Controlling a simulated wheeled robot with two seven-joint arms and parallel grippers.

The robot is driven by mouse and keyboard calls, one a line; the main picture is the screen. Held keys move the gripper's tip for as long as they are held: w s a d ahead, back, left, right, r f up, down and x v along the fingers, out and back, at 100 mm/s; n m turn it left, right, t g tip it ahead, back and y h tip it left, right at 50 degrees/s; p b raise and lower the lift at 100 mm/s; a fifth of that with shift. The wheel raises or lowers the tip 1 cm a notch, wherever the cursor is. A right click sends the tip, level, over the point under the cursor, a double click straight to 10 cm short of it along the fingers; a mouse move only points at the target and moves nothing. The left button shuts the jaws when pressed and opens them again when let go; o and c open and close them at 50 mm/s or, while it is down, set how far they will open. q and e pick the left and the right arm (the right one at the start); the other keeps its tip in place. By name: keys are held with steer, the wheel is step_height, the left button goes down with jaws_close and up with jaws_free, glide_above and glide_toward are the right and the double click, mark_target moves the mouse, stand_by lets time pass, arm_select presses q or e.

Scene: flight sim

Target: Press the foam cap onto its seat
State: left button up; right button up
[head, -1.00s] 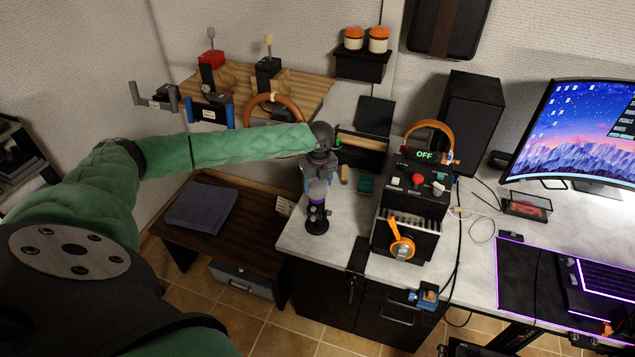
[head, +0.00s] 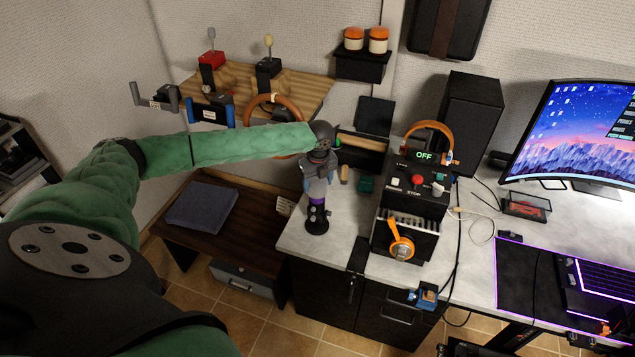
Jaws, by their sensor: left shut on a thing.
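My left gripper (head: 317,198) points down over the left front part of the grey desk, at the end of my green-sleeved arm. It is shut on a small purple thing, likely the foam cap (head: 317,203), at the top of a dark upright stand (head: 317,221) with a round base. The fingers hide most of the cap, so I cannot tell whether it sits fully on its seat.
A black control box (head: 410,215) with an orange handle stands right of the stand. Behind are a small green block (head: 365,184) and a black organiser (head: 362,146). A black holder (head: 357,257) hangs at the desk's front edge (head: 300,250).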

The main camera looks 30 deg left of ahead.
arm_select(q)
steer(key=shift+r+p, duration=0.45)
steer(key=shift+r, duration=3.15)
arm_select(e)
steer(key=shift+a+r, duration=0.25)
steer(key=shift+r, duration=0.45)
